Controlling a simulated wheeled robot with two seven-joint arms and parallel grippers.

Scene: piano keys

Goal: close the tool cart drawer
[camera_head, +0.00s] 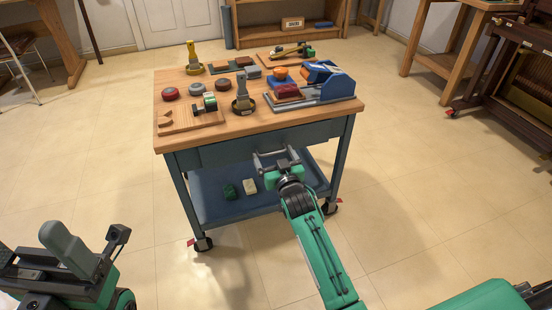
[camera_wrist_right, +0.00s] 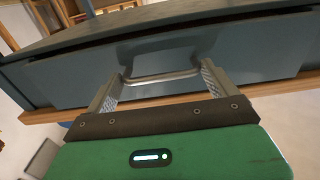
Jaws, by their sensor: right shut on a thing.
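The tool cart (camera_head: 345,108) has a wooden top, a blue-grey frame and a lower shelf. Its blue-grey drawer (camera_head: 225,152) is under the top, with its front facing me; how far it stands out is hard to tell. The drawer front (camera_wrist_right: 70,82) fills the upper part of the right wrist view, with a dark gap along one edge. My right gripper (camera_head: 272,158) is at the drawer front. In the right wrist view, my right gripper (camera_wrist_right: 160,84) is shut on the metal drawer handle (camera_wrist_right: 160,78). Parts of my left arm show at the lower left; its finger opening is unclear.
On the cart top are a blue tool (camera_head: 328,84), a brass-coloured tool (camera_head: 193,60), several round tins and boards. A green block (camera_head: 230,191) and a pale block (camera_head: 249,186) lie on the lower shelf. Open tiled floor surrounds the cart. A dark piano-like cabinet (camera_head: 515,75) stands right.

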